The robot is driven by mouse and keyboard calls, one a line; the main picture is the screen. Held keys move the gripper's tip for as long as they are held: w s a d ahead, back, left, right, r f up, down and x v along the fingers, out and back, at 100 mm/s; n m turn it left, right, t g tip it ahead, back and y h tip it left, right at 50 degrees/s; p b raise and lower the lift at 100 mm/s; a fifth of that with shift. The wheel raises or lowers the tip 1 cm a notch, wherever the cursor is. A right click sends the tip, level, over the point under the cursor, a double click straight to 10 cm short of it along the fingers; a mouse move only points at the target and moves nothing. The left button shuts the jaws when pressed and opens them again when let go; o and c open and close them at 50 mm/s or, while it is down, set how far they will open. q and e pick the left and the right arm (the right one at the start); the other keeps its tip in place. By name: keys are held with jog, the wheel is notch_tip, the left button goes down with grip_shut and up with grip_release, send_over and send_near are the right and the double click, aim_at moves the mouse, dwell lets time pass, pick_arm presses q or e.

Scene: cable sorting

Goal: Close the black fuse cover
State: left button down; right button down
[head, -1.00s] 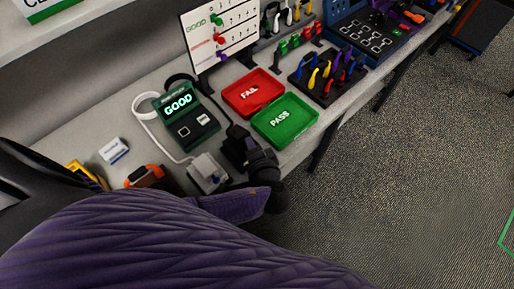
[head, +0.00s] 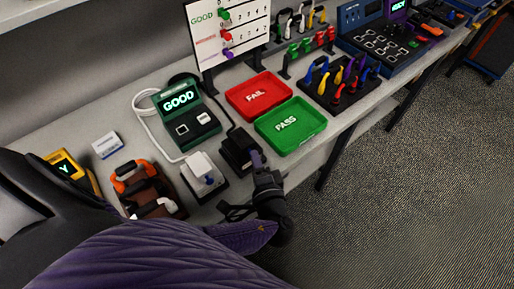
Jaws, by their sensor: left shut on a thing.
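The black fuse box with its cover (head: 236,149) sits on the bench in front of the green tray, tied by a dark cable to the tester. My left gripper (head: 257,164) reaches its near right side. It is shut, and its tips meet the dark box there. The dark parts blend together, so the exact grip and the cover's angle are hard to tell. A purple patch shows by the fingertips. A dark loop-like part shows left of the wrist. My right gripper is not in view.
The tester (head: 188,113) reads GOOD. A white box (head: 201,167) on a dark base stands left of the fuse box. The red FAIL tray (head: 244,112) and green PASS tray (head: 312,133) lie behind. An orange-handled caddy (head: 161,188) stands left.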

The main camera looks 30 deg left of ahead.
pick_arm(q)
jog(key=shift+a+f, duration=0.1)
jog(key=shift+f, duration=0.05)
jog(key=c, duration=0.9)
grip_release()
jog(key=o, duration=0.4)
jog(key=shift+w+a+f, duration=0.1)
jog(key=shift+w+a, duration=0.05)
jog(key=shift+a, duration=0.05)
jog(key=shift+d, duration=0.1)
jog(key=v, duration=1)
